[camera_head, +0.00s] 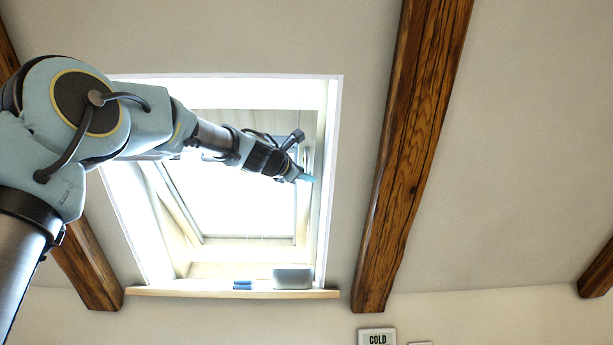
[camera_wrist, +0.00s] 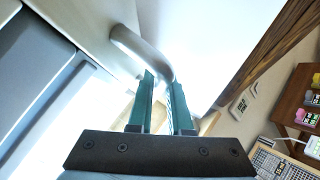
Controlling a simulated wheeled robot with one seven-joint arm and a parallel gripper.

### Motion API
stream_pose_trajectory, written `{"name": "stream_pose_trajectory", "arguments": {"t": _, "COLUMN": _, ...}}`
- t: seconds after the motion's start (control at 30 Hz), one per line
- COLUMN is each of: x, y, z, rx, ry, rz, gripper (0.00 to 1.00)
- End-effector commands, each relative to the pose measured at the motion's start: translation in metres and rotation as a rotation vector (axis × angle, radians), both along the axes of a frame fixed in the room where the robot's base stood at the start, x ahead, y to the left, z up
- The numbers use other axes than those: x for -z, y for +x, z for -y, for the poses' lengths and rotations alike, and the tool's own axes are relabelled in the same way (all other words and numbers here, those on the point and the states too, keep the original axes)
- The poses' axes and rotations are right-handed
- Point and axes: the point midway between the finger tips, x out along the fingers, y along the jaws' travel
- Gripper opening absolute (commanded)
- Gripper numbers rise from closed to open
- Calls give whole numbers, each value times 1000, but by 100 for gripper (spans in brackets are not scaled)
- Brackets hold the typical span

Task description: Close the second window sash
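The window (camera_head: 245,215) is a bright skylight sash in a pale frame (camera_head: 334,130), set in the sloping ceiling. My gripper (camera_head: 311,178) is at the right side of the window opening in the head view. In the wrist view, its two teal fingers (camera_wrist: 162,80) stand a little apart. A curved pale metal handle (camera_wrist: 138,46) reaches down to the fingertips, with its lower end at the gap between them. I cannot tell whether the fingers press on it. Only one sash is clearly made out; my arm hides part of the opening.
A wooden sill (camera_head: 220,293) below the window holds a grey box (camera_head: 293,278) and a small blue item (camera_head: 242,285). A dark wooden beam (camera_head: 410,150) runs to the right of the window. The wrist view shows a brown shelf (camera_wrist: 292,105) with small items at the right.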

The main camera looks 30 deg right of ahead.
Motion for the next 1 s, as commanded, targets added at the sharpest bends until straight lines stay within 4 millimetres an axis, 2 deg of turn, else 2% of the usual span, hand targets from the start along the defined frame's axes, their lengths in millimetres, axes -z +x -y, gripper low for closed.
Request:
{"name": "stream_pose_trajectory", "arguments": {"t": 0.03, "x": 0, "y": 0, "z": 0, "rx": 0, "ry": 0, "rz": 0, "gripper": 10}}
{"name": "stream_pose_trajectory", "arguments": {"t": 0.13, "x": 0, "y": 0, "z": 0, "rx": 0, "ry": 0, "rz": 0, "gripper": 0}}
{"name": "stream_pose_trajectory", "arguments": {"t": 1.0, "x": 0, "y": 0, "z": 0, "rx": 0, "ry": 0, "rz": 0, "gripper": 0}}
